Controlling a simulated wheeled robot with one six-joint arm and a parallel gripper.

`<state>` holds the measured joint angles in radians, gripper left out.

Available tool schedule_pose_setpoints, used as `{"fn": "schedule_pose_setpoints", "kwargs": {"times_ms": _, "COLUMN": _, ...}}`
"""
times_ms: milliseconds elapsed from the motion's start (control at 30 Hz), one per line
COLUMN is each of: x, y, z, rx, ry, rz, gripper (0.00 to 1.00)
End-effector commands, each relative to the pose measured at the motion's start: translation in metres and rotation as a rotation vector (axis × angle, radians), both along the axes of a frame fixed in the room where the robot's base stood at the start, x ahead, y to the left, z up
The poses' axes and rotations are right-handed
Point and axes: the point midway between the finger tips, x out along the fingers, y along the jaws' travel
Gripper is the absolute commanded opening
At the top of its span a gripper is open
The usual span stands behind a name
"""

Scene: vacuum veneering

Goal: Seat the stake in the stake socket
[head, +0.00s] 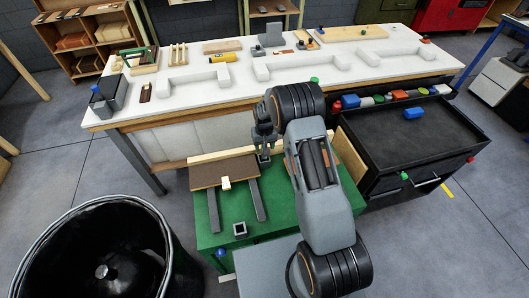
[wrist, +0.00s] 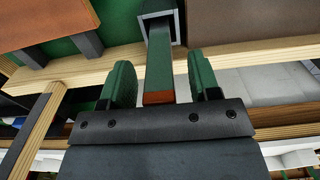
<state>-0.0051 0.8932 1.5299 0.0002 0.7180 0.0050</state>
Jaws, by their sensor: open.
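The stake (wrist: 158,65) is a square bar with a dark green side and a reddish-brown end, in the wrist view. Its far end meets a grey square socket (wrist: 178,22) and appears to stand in it; how deep is hidden. My gripper (wrist: 160,88) is open, with one green finger on each side of the stake and a gap on both sides. In the head view my gripper (head: 265,143) is over the back of the green cart (head: 206,222), and the stake is not clear there. Another grey square socket (head: 240,230) sits at the cart's front.
A brown board (head: 210,173) lies on grey bars left of my gripper, with a cream block (head: 226,183) at its edge. A white-topped workbench (head: 240,95) stands behind. A black bin (head: 95,250) is at left, a black tool cart (head: 415,135) at right.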

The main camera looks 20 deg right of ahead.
Motion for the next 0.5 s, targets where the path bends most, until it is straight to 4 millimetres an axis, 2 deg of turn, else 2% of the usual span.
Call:
{"fn": "schedule_pose_setpoints", "kwargs": {"times_ms": 167, "x": 0.0001, "y": -0.0001, "z": -0.0002, "rx": 0.0, "ry": 0.0, "rz": 0.0, "gripper": 0.56}}
{"fn": "schedule_pose_setpoints", "kwargs": {"times_ms": 500, "x": 0.0001, "y": 0.0, "z": 0.0001, "rx": 0.0, "ry": 0.0, "rz": 0.0, "gripper": 0.25}}
